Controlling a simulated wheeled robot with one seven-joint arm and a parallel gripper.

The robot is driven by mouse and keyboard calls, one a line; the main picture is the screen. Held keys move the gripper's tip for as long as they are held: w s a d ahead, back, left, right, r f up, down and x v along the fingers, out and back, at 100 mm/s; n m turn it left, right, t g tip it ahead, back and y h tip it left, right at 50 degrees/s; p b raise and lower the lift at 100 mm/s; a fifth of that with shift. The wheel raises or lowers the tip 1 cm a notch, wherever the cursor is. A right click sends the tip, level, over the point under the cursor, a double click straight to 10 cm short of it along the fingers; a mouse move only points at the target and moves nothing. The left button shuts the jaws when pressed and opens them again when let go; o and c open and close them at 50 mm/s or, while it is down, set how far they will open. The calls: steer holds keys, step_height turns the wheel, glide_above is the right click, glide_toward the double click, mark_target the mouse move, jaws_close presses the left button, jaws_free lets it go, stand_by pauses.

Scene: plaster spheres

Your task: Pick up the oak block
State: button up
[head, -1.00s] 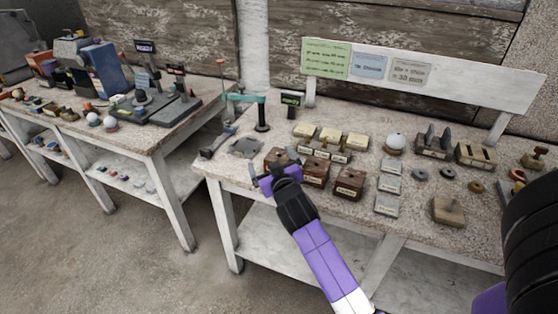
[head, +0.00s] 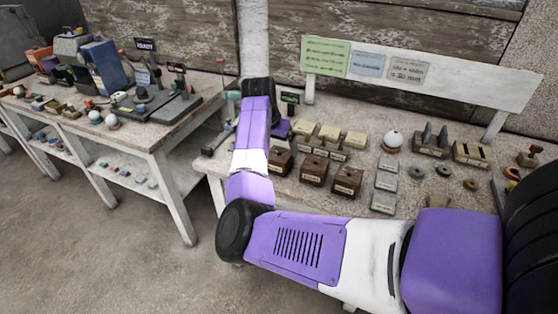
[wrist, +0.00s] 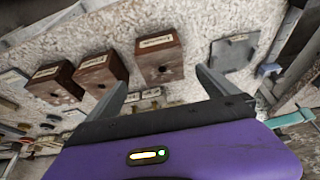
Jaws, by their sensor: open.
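Three dark brown labelled wooden blocks stand in a row on the bench: a left one (head: 280,161), a middle one (head: 314,170) and a right one (head: 347,181). Their labels are too small to read, so I cannot tell which is the oak block. In the wrist view the left block (wrist: 160,56) shows between and below my open, empty fingers, apart from them; the middle block (wrist: 100,72) and right block (wrist: 54,82) are to its left. My gripper (wrist: 164,82) is over the bench; in the head view its purple body (head: 281,129) is behind the left block, fingers hidden.
Pale blocks (head: 329,133) stand behind the brown ones. A grey plate (wrist: 236,52) lies beside the left block. A white sphere (head: 392,140), slotted holders (head: 430,146) and grey tiles (head: 386,181) are to the right. My arm hides the bench's front right.

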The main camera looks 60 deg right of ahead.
mark_target(279, 155)
steer(key=shift+p+x, duration=0.7)
steer(key=shift+x, duration=3.1)
steer(key=shift+w+a, duration=0.15)
steer(key=shift+w, duration=0.05)
steer(key=c, duration=1.6)
steer(key=shift+c, duration=0.9)
steer(key=shift+r, duration=0.1)
